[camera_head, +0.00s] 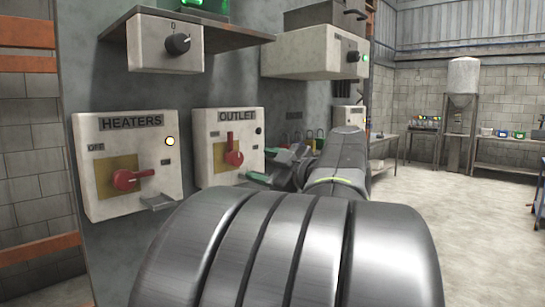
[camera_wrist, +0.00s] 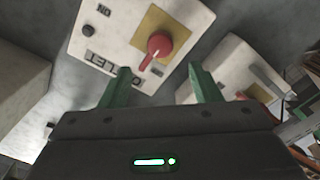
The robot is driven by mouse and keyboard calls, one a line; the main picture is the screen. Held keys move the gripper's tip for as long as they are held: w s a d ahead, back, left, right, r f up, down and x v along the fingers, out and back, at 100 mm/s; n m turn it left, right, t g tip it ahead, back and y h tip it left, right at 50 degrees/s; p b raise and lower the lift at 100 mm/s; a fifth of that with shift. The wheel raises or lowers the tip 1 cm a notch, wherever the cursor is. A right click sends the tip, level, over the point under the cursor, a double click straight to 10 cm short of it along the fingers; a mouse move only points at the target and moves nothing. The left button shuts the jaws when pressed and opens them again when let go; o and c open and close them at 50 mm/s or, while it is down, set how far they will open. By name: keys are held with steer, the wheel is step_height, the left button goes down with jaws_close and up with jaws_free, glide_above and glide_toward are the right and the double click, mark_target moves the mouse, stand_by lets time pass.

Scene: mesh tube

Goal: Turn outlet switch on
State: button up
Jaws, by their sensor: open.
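The OUTLET box (camera_head: 203,170) is a pale wall box with a red rotary switch (camera_head: 234,158) on a yellow plate. Its handle points up toward the OUTLET label, and the round indicator (camera_head: 259,131) at the right is dark. In the wrist view the box (camera_wrist: 90,48) appears upside down, with the red switch (camera_wrist: 159,44) and an ON label (camera_wrist: 103,10). My gripper (camera_wrist: 160,77) is open, its green fingers in the picture to either side of the handle, with nothing between them. In the head view my gripper (camera_head: 272,165) is just right of the box, partly hidden by my arm.
A knob box (camera_head: 150,50) and another box (camera_head: 310,62) are above. Open floor (camera_head: 480,215) lies at the right.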

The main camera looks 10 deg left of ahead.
mark_target(239, 159)
steer(key=p+x, duration=0.2)
steer(key=x, duration=0.8)
steer(key=shift+w+a, duration=0.25)
steer(key=c, duration=1)
